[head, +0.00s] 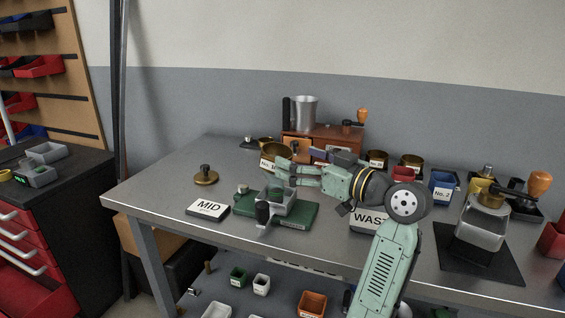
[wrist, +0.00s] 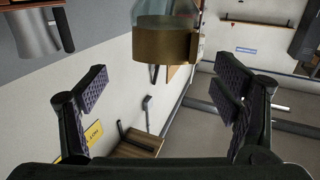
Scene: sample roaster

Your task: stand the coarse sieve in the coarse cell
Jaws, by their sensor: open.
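My gripper (head: 284,171) is open at the middle of the bench, close to a labelled brass cup (head: 268,156). In the wrist view my gripper (wrist: 165,92) has its two finger pads wide apart, with nothing between them. A brass-banded vessel (wrist: 162,46) shows beyond the fingers at the top of the wrist view, apart from the pads. I cannot tell which item is the coarse sieve.
A green base (head: 300,215) carries a grey square pan just below my gripper. A brown box with a metal jug (head: 304,112) stands behind. Brass cups (head: 412,161) and a blue bin (head: 441,187) stand right.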

